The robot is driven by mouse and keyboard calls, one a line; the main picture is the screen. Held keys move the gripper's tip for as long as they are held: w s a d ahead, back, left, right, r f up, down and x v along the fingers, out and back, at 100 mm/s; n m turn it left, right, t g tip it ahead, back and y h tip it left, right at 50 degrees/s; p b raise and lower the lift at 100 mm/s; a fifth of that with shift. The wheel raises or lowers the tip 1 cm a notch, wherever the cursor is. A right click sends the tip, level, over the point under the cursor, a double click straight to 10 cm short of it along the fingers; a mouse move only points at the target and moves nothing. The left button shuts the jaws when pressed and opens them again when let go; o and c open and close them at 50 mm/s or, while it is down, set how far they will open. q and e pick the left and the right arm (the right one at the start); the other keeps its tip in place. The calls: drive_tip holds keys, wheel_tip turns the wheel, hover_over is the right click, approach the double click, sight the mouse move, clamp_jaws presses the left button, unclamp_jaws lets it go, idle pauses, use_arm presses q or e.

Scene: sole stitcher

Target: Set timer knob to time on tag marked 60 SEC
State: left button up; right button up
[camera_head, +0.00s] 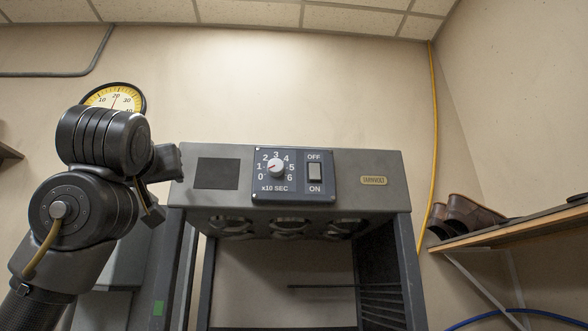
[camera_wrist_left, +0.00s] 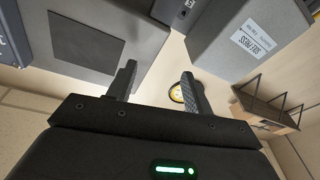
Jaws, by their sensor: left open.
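The timer knob (camera_head: 277,168) is a round white knob on a dark blue panel (camera_head: 320,191) on the front of a grey machine. Its dial runs from 0 to 6 and is marked x10 SEC. A small reddish mark sits on the knob's left side; the exact setting is too small to tell. I see no tag reading 60 SEC. My left gripper is left of the machine's front, apart from the knob. In the left wrist view its two fingers (camera_wrist_left: 159,72) are spread with nothing between them. My right gripper is not in view.
An OFF/ON rocker switch (camera_head: 315,172) is right of the knob. A flat dark square (camera_head: 217,173) lies left of the panel. A yellow gauge (camera_head: 116,96) is on the wall behind my left arm. A shelf (camera_head: 510,232) with brown shoes (camera_head: 464,216) is at right.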

use_arm(q)
drive_tip(key=s+d+r+m+h+p, duration=0.1)
drive_tip(key=s+d+r+p, duration=0.15)
drive_tip(key=d, duration=0.45)
drive_tip(key=s+d+r+m+h+p, duration=0.1)
drive_tip(key=s+d+m, duration=0.15)
drive_tip(key=d, duration=0.35)
drive_tip(key=g+p, duration=0.2)
approach(276, 166)
drive_tip(key=shift+m, duration=0.45)
drive_tip(key=w+p, duration=0.7)
drive_tip(key=w, duration=0.1)
drive_tip(key=shift+w+f, duration=0.15)
drive_tip(key=shift+w, duration=0.1)
drive_tip(key=shift+c, duration=0.4)
